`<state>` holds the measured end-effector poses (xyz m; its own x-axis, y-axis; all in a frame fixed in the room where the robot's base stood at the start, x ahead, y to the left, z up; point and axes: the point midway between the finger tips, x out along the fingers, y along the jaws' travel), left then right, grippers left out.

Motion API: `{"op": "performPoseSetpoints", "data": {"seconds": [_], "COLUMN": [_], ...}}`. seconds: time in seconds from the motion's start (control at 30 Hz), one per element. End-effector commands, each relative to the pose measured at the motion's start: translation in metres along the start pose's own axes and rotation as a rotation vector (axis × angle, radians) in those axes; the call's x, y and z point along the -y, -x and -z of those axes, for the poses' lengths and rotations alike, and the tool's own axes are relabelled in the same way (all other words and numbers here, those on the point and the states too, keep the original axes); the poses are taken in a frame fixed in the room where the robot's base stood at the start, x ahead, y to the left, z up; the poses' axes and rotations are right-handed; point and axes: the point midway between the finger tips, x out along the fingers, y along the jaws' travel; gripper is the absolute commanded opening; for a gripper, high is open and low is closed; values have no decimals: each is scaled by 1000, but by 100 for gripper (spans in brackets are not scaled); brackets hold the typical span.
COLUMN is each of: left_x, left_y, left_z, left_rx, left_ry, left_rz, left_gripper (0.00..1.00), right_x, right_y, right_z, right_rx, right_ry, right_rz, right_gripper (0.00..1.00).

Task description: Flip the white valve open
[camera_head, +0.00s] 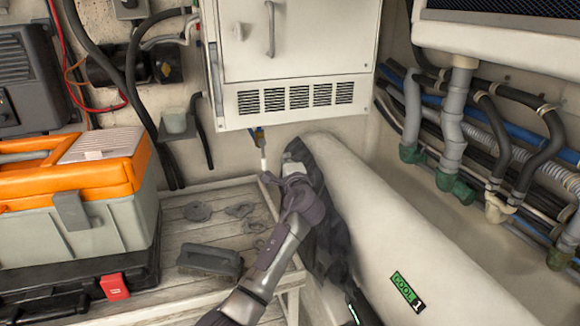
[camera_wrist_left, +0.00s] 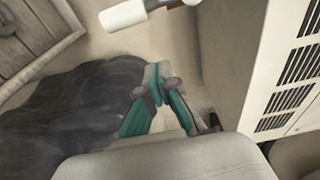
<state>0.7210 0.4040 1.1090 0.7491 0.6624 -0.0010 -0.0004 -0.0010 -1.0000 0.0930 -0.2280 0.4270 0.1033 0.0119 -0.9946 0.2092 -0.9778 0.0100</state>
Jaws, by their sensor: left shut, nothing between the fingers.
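The white valve handle (camera_head: 263,160) hangs below the white cabinet, under a small brass and blue fitting (camera_head: 259,138). In the left wrist view the white handle (camera_wrist_left: 123,15) lies near the top edge, beyond my fingertips. My left gripper (camera_head: 284,172) is just right of and below the handle in the head view. In the left wrist view its green-lined fingers (camera_wrist_left: 158,82) come together at the tips with nothing between them. They appear apart from the handle. My right gripper is not in view.
The white cabinet (camera_head: 297,60) with a vented lower panel stands close above. A dark cloth (camera_head: 318,225) drapes over the large pale cylinder (camera_head: 400,240) to the right. A wooden bench (camera_head: 225,230) holds small dark items. An orange-topped toolbox (camera_head: 75,180) stands left.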

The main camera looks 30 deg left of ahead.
Motion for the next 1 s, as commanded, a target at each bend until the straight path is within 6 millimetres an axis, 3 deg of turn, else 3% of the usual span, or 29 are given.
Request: {"op": "performPoseSetpoints", "data": {"seconds": [0.1,0.43,1.0], "left_x": [2,1,0], "left_y": [-17,-2,-1], "left_z": [-2,-36,-39], "left_rx": [2,0,0], "left_ry": [-2,-2,-19], "left_rz": [-1,0,-2], "left_gripper": [0,0,0], "right_x": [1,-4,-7], "right_y": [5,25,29], "right_z": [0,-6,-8], "right_rx": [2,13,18], "right_ry": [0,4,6], "right_rz": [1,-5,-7], "right_gripper": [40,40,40]}}
